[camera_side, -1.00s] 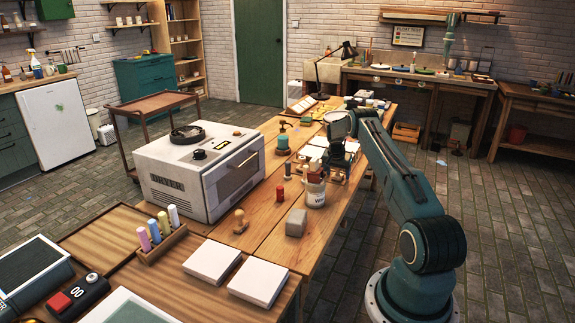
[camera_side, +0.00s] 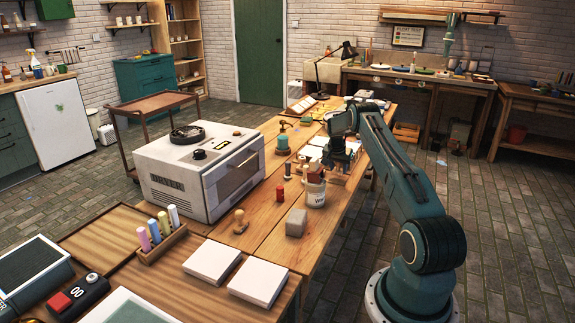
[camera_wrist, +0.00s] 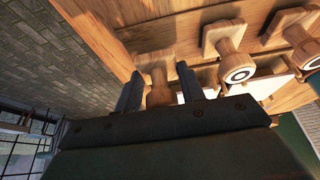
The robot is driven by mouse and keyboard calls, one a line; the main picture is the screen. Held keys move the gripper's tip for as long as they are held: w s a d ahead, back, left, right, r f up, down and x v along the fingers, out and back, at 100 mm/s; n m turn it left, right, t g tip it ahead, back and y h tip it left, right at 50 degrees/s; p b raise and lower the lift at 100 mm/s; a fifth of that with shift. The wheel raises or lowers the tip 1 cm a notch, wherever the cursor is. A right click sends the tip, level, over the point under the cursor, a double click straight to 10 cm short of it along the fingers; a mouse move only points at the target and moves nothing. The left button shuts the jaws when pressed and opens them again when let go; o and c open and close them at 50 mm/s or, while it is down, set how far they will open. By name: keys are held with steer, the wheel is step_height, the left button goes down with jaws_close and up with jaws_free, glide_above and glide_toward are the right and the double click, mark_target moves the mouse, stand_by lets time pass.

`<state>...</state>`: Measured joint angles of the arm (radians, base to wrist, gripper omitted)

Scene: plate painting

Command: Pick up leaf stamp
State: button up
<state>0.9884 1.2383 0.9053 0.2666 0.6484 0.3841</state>
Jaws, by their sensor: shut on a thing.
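My gripper (camera_side: 335,172) is over the far part of the wooden table in the side view, small and partly hidden by my own arm. In the wrist view my gripper (camera_wrist: 160,90) has its two dark fingers on either side of a wooden stamp (camera_wrist: 157,62) and is shut on it. The stamp's underside is hidden, so its motif cannot be seen. Two other wooden stamps stand to the right in the wrist view: one (camera_wrist: 232,60) close by and another (camera_wrist: 300,45) at the edge. Both show dark round marks on their handle ends.
A white dryer (camera_side: 205,170) stands on the table's left side. White tiles (camera_side: 212,262) lie at the near end. Stone floor is clear beside the table.

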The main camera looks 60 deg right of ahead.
step_height(320, 180, up, 18)
steer(key=shift+f, duration=0.15)
stand_by(0.3)
steer(key=shift+a, duration=0.1)
stand_by(0.4)
